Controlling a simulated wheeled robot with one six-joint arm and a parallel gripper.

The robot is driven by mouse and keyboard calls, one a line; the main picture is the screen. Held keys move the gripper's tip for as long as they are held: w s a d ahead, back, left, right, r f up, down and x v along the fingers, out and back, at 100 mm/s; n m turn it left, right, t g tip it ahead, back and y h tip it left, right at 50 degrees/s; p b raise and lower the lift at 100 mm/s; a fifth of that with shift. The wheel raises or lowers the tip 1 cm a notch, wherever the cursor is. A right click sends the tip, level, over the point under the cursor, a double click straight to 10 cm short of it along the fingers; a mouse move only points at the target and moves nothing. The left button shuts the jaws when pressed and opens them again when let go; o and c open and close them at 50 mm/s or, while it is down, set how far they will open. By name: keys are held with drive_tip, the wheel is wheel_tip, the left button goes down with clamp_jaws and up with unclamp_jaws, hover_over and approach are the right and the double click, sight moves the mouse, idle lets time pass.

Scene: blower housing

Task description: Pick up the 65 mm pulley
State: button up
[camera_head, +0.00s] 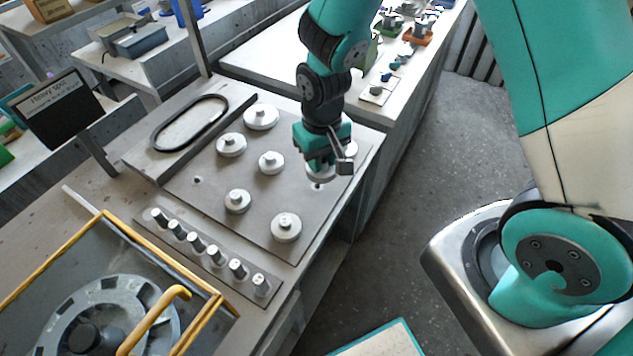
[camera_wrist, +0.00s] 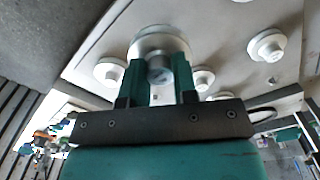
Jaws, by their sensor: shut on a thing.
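My gripper (camera_head: 322,162) is at the right side of the flat grey plate, pointing down. It is shut on the hub of a pale metal pulley (camera_head: 317,176), partly hidden by the fingers. In the wrist view, the round disc of this held pulley (camera_wrist: 150,40) shows beyond the two green fingers, with its hub between them. A dark hole shows in the plate just below the pulley's near edge, and the pulley looks slightly above the plate. No size marking is readable.
Several other pulleys stand on the plate (camera_head: 190,201), including a large one (camera_head: 286,228) at the front and one (camera_head: 350,150) close right of my gripper. A yellow-framed box (camera_head: 110,226) stands at front left.

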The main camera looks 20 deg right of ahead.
drive_tip(key=s+r, duration=0.1)
drive_tip(key=s, duration=0.6)
drive_tip(key=shift+r+p, duration=0.3)
drive_tip(key=shift+p, duration=0.1)
